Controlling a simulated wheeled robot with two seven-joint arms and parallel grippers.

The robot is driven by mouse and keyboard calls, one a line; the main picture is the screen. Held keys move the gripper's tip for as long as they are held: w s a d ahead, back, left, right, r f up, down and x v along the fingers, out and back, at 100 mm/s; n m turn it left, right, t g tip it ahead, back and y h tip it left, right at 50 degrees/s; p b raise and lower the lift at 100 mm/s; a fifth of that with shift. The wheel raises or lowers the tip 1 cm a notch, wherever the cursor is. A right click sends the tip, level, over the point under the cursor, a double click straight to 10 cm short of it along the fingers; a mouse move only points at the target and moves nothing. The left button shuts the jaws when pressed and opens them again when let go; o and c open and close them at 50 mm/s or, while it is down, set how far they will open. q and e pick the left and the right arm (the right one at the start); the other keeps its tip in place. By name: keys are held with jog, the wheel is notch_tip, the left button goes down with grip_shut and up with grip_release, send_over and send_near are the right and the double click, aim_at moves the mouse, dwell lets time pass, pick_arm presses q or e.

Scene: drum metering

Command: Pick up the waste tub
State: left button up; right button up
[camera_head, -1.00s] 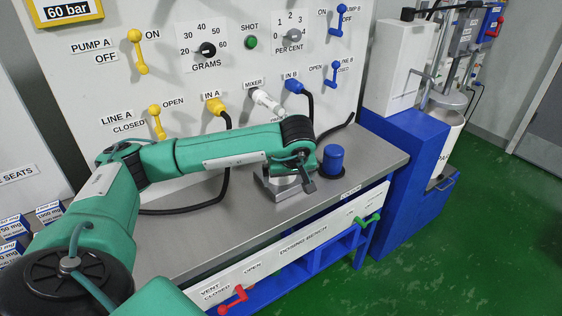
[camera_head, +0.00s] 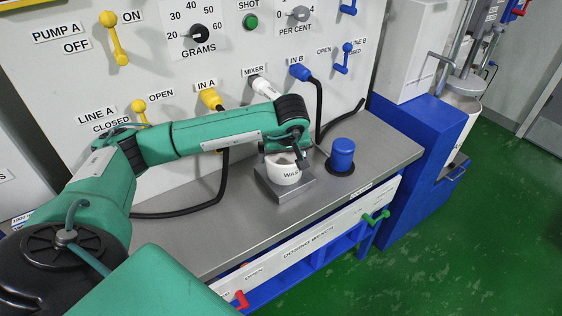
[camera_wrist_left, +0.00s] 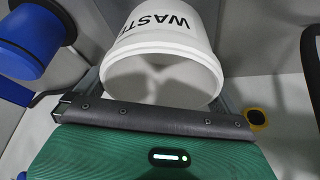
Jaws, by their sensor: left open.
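The waste tub (camera_head: 290,176) is a small white tub with dark lettering. It stands upright on a square grey plate (camera_head: 291,194) on the bench. My left gripper (camera_head: 285,154) is at the tub's upper part in the head view and hides some of its rim. In the left wrist view the tub (camera_wrist_left: 165,60) lies in front of the open jaws, with a grey finger at each side. I cannot tell whether the fingers touch it. My right gripper is not in view.
A blue cylinder (camera_head: 342,155) stands on a dark round base just right of the plate. A black hose (camera_head: 319,105) hangs from the blue IN B fitting behind it. The bench front at the right is clear.

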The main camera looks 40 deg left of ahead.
pick_arm(q)
jog(key=shift+s+d, duration=0.2)
jog(key=shift+d, duration=0.05)
jog(key=shift+w+a+f, duration=0.25)
jog(key=shift+s+d+r, duration=0.15)
jog(key=shift+r, duration=0.05)
jog(key=c, duration=0.7)
jog(key=shift+f, duration=0.1)
jog(key=shift+r, duration=0.2)
